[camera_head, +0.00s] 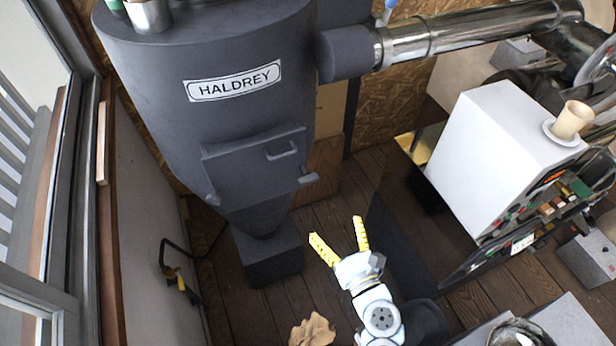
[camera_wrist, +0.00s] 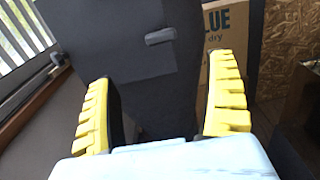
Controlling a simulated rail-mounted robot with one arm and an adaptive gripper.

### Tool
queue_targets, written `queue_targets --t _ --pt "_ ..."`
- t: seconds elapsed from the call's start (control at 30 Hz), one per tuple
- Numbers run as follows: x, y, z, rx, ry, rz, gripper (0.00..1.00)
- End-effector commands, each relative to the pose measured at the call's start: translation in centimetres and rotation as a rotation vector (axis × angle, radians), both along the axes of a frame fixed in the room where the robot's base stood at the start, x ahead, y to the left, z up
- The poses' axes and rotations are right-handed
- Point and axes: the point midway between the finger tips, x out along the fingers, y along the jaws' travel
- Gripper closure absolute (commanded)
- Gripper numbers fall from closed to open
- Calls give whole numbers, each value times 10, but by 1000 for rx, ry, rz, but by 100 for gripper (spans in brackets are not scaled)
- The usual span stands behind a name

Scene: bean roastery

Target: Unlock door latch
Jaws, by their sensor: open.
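A dark grey machine (camera_head: 160,90) labelled HALDREY stands at the upper left in the head view. On its lower front is a door (camera_head: 250,170) with a bar handle (camera_head: 281,150). A small latch (camera_head: 308,178) sits at the door's lower right edge. My gripper (camera_head: 337,228) has yellow fingers spread open and empty, below and right of the latch, apart from it. In the wrist view my gripper (camera_wrist: 165,100) is open, with a dark grey surface and one small grey bar (camera_wrist: 161,36) beyond the fingers. I cannot tell whether that bar is the handle or the latch.
A cardboard box (camera_wrist: 220,40) stands right of the machine in the wrist view. In the head view, a white cabinet (camera_head: 490,150) bearing a cup (camera_head: 573,119) stands at right. A crumpled brown paper (camera_head: 313,330) lies near the bottom. Wooden floor (camera_head: 345,190) is clear between machine and gripper.

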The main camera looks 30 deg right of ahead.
Motion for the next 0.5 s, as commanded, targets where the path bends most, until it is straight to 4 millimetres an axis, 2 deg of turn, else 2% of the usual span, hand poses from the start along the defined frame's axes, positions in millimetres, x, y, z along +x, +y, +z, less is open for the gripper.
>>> queue_targets --t 0.5 --pt "73 -3 2 -5 1 5 13"
